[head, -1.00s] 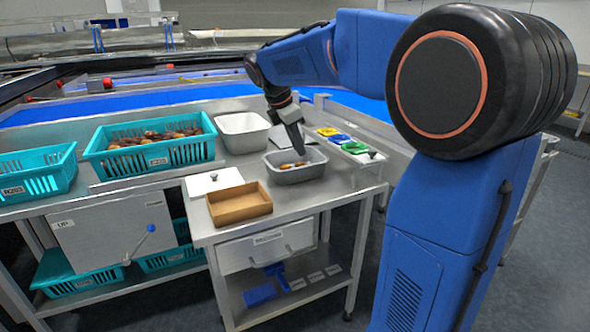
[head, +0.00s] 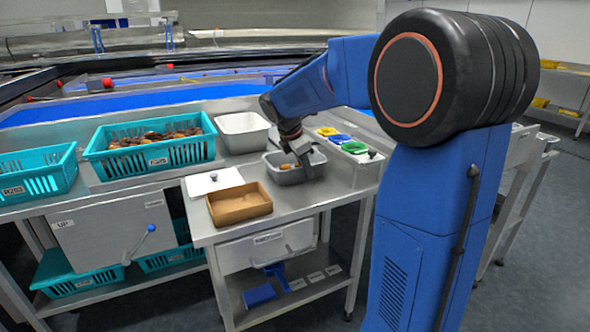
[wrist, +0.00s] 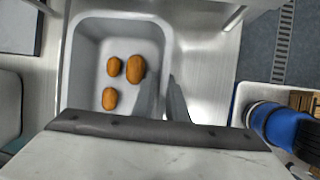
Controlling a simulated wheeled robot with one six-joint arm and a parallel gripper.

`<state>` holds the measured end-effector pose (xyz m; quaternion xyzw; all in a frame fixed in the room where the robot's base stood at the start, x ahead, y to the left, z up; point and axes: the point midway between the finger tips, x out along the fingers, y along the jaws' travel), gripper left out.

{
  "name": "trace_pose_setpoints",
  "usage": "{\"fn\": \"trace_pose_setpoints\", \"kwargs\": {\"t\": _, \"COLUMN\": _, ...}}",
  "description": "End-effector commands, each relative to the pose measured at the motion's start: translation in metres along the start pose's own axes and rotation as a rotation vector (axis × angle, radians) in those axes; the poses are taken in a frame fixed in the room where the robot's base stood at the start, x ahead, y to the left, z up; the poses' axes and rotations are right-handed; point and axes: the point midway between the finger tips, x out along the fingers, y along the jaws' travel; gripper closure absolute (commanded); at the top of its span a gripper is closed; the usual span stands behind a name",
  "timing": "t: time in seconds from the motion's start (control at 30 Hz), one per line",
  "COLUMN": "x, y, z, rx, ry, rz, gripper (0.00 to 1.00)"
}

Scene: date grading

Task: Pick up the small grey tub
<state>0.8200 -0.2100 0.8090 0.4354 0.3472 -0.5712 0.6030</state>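The small grey tub (head: 284,178) stands on the steel bench; three brown dates lie in it in the wrist view (wrist: 68,75). My gripper (head: 304,160) is down at the tub's right side in the head view. In the wrist view my gripper (wrist: 164,98) has one finger inside the tub and one outside, with the right wall between them. A gap shows between the fingers, so it looks open. Whether either finger touches the wall cannot be told.
A white tub (head: 243,142) stands behind left, and a brown cardboard tray (head: 238,205) lies front left. A rack with yellow, blue and green items (head: 354,147) stands close on the right. A teal crate of dates (head: 150,157) is further left.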

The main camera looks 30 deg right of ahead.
Motion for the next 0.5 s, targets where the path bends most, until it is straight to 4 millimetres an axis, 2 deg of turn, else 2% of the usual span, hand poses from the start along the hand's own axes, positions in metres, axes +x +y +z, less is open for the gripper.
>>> {"fn": "trace_pose_setpoints", "kwargs": {"t": 0.17, "x": 0.0003, "y": 0.0, "z": 0.0, "rx": 0.0, "ry": 0.0, "rz": 0.0, "gripper": 0.88}}
{"fn": "trace_pose_setpoints", "kwargs": {"t": 0.23, "x": 0.0003, "y": -0.0001, "z": 0.0, "rx": 0.0, "ry": 0.0, "rz": 0.0, "gripper": 0.99}}
{"fn": "trace_pose_setpoints", "kwargs": {"t": 0.5, "x": 0.0001, "y": -0.0001, "z": 0.0, "rx": 0.0, "ry": 0.0, "rz": 0.0, "gripper": 1.0}}
